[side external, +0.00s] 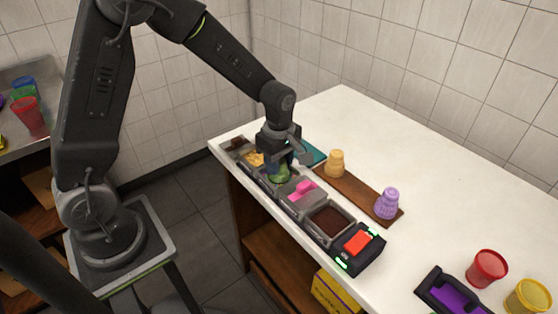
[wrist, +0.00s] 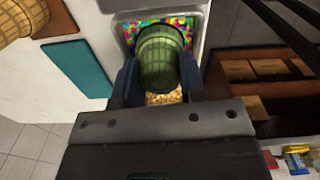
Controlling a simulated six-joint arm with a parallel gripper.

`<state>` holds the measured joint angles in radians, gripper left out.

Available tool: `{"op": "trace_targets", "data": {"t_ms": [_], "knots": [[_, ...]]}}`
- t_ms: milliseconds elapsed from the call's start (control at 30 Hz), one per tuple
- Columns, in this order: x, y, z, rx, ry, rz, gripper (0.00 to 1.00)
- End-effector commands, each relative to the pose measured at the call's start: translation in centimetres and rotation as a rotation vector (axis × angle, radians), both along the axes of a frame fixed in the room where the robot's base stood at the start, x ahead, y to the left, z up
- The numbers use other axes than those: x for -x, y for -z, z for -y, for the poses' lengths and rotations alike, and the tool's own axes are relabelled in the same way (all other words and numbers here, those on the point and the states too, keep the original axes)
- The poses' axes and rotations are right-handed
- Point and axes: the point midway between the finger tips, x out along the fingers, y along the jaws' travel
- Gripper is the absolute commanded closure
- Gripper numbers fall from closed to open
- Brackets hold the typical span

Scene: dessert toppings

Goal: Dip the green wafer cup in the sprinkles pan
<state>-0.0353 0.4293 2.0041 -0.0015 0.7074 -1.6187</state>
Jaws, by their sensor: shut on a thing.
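The green wafer cup (wrist: 160,62) is between the two fingers of my gripper (wrist: 160,85) in the wrist view. My gripper is shut on it. Its far end is over the pan of multicoloured sprinkles (wrist: 125,27); I cannot tell whether it touches them. In the side view the green wafer cup (side external: 279,175) shows below my gripper (side external: 278,160), low over the row of pans. My gripper and the cup hide most of the sprinkles pan there.
A tan cup (side external: 336,163) and a purple cup (side external: 387,203) stand on a brown board (side external: 350,186). Beside the sprinkles are pans with pink (side external: 303,189) and dark brown (side external: 330,221) contents, and a box with a red top (side external: 358,243).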

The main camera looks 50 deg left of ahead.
Motion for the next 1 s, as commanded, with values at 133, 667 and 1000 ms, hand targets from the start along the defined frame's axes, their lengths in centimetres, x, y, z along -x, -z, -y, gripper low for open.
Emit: {"op": "trace_targets", "data": {"t_ms": [133,667,1000], "knots": [[0.0,0.0,0.0,0.0,0.0,0.0,0.75],[0.0,-1.3,0.0,0.0,0.0,0.001,0.75],[-0.1,-2.6,0.0,0.0,0.0,0.002,0.75]]}}
